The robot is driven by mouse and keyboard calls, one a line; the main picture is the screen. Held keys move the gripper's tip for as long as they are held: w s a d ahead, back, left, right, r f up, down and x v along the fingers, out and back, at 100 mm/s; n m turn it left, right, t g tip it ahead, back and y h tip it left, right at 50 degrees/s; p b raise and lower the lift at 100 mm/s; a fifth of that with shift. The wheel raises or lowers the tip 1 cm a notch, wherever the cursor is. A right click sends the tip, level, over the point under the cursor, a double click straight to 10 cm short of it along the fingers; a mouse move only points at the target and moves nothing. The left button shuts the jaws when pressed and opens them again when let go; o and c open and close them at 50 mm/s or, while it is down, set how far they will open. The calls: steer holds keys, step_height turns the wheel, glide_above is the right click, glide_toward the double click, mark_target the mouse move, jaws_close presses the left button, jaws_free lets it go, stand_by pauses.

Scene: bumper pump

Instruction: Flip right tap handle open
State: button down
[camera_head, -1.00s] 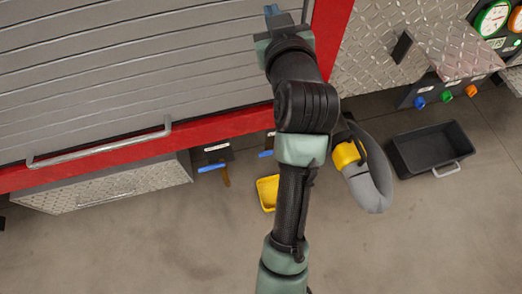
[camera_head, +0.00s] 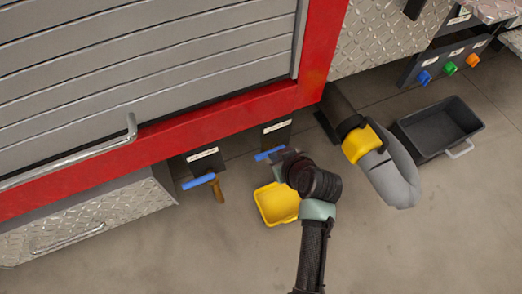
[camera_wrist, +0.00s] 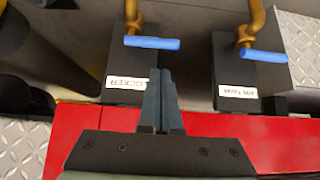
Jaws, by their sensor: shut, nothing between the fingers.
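The right tap has a blue bar handle (camera_head: 268,153) under a dark labelled bracket (camera_head: 277,131), below the red frame. In the wrist view, which looks turned around, this blue handle (camera_wrist: 152,43) is at the left, on a brass pipe (camera_wrist: 132,14). My gripper (camera_wrist: 160,72) is shut and empty, its fingertips showing just below that handle in the picture; I cannot tell whether they touch it. In the head view my wrist is close to the right of the handle and hides the fingers. The left tap's blue handle (camera_head: 198,181) also shows in the wrist view (camera_wrist: 249,55).
A yellow tray (camera_head: 262,208) sits on the floor below the taps. A thick grey hose with a yellow collar (camera_head: 362,142) is close to my wrist's right. A black bin (camera_head: 402,127) stands farther right. The red frame (camera_head: 240,112) and shutter are behind.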

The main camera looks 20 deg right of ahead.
mark_target(266, 154)
stand_by(0.3)
steer(key=b+x, duration=0.5)
steer(key=x, duration=0.3)
steer(key=shift+w+f, duration=0.1)
steer(key=shift+f, duration=0.3)
steer(key=shift+w+f+b, duration=0.35)
steer(key=shift+w+b, duration=0.2)
steer(key=shift+s, duration=0.2)
